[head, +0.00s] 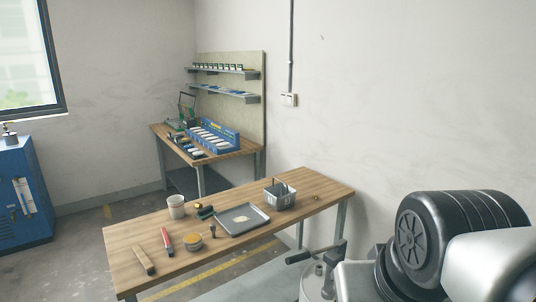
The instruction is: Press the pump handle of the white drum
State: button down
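My arm fills the lower right corner, close to the camera.
A workbench (240,151) stands behind. A blue cabinet (15,205) is at left. Floor shows between them.

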aim_at(300, 257)
jog(key=i+j, duration=0.8)
jog(key=j, duration=0.15)
jog(key=z, duration=0.05)
